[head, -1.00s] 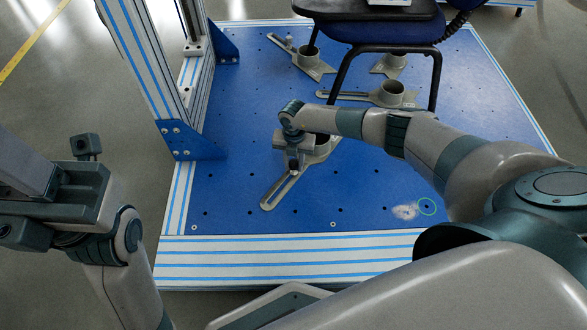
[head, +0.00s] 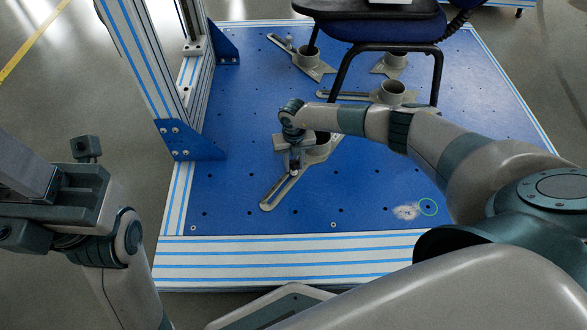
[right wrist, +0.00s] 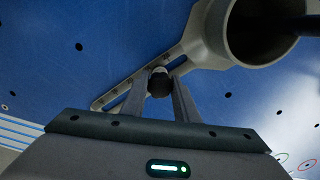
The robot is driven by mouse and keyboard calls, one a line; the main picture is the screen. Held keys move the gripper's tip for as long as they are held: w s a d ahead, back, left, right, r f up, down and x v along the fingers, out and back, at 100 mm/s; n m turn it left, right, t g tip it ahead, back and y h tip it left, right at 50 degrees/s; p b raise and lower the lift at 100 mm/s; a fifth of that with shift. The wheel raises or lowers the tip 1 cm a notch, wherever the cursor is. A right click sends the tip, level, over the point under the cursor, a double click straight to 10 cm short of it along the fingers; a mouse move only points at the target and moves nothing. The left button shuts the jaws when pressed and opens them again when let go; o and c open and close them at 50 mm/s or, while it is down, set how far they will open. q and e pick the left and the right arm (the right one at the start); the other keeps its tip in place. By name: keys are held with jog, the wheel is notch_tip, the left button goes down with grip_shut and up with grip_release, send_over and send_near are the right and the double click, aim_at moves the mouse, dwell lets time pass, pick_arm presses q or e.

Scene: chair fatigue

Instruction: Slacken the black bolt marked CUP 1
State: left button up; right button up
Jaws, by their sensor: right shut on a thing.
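My right gripper (head: 295,170) reaches down over the nearest cup bracket, whose slotted arm (head: 273,195) lies on the blue platform. In the right wrist view the fingers (right wrist: 160,86) are shut on the black bolt (right wrist: 159,83), which stands in the slot of the bracket arm (right wrist: 120,92). The bracket's round cup (right wrist: 235,45) is just beyond, with a dark chair leg in it. In the head view the gripper mostly hides the bolt. No CUP 1 marking can be read. My left gripper (head: 55,205) is at the left edge, away from the platform; its fingertips are unclear.
The blue platform (head: 250,205) has several holes and a striped front edge. Other cup brackets (head: 390,93) lie farther back under the chair (head: 385,28). A striped upright frame (head: 135,70) stands left of the bracket. The platform front is mostly clear.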

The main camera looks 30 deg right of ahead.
jog(key=o, duration=1.1)
jog(key=shift+c, duration=0.2)
jog(key=shift+r+m+p, duration=0.15)
jog(key=shift+m+p, duration=0.9)
jog(key=shift+m, duration=0.05)
jog(key=shift+m+p, duration=0.45)
jog(key=shift+m, duration=0.55)
